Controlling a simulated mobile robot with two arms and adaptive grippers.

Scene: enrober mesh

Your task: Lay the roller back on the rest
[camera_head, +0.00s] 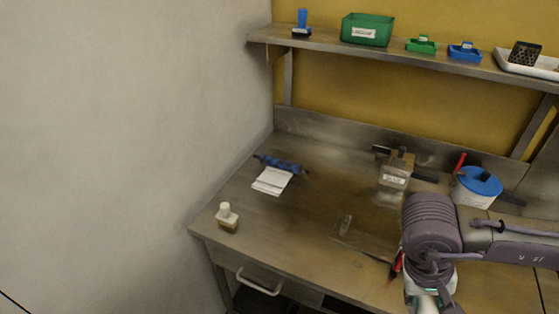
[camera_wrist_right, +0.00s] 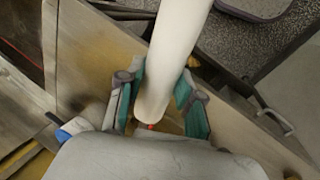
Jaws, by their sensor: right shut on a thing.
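A thick white cylinder, which looks like the roller (camera_wrist_right: 176,50), is held between the teal-padded fingers of my right gripper (camera_wrist_right: 163,100). A small red spot shows at its near end, and its far end runs out of the top of the right wrist view. In the head view my right gripper (camera_head: 428,297) is at the bottom edge, at the front of the steel bench, partly hidden by my wrist. I cannot pick out the rest with certainty in either view. My left gripper is not in view.
The steel bench (camera_head: 290,225) holds a blue roll (camera_head: 280,163) with white sheets, a small bottle (camera_head: 228,217), a labelled box (camera_head: 396,172) and a blue-lidded tub (camera_head: 478,188). A red-handled tool (camera_head: 397,264) lies beside my arm. A shelf (camera_head: 390,58) runs above.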

